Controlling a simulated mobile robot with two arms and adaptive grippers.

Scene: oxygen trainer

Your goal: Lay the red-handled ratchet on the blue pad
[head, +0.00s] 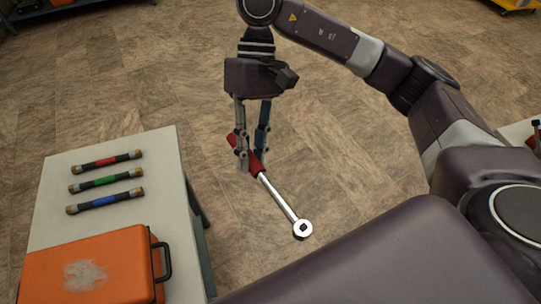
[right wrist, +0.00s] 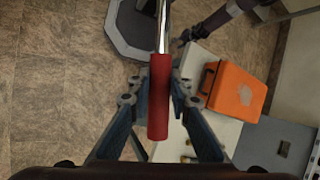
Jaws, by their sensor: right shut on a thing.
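The red-handled ratchet (head: 280,196) has a red grip, a long silver shaft and a round head with a dark square. My right gripper (head: 250,158) is shut on its red handle and holds it in the air over the floor, right of the table. In the right wrist view, the red handle (right wrist: 159,105) lies between the fingers of the right gripper (right wrist: 160,97), with the shaft running off the top edge. My left gripper (right wrist: 184,38) is small and far off there; its jaw state is unclear. I see no blue pad in either view.
A pale table (head: 52,205) stands at the left. It bears an orange case (head: 115,268) and three bars with red (head: 105,162), green (head: 105,179) and blue (head: 105,201) bands. Open brown floor surrounds the ratchet. Part of another surface (head: 515,132) shows at the right edge.

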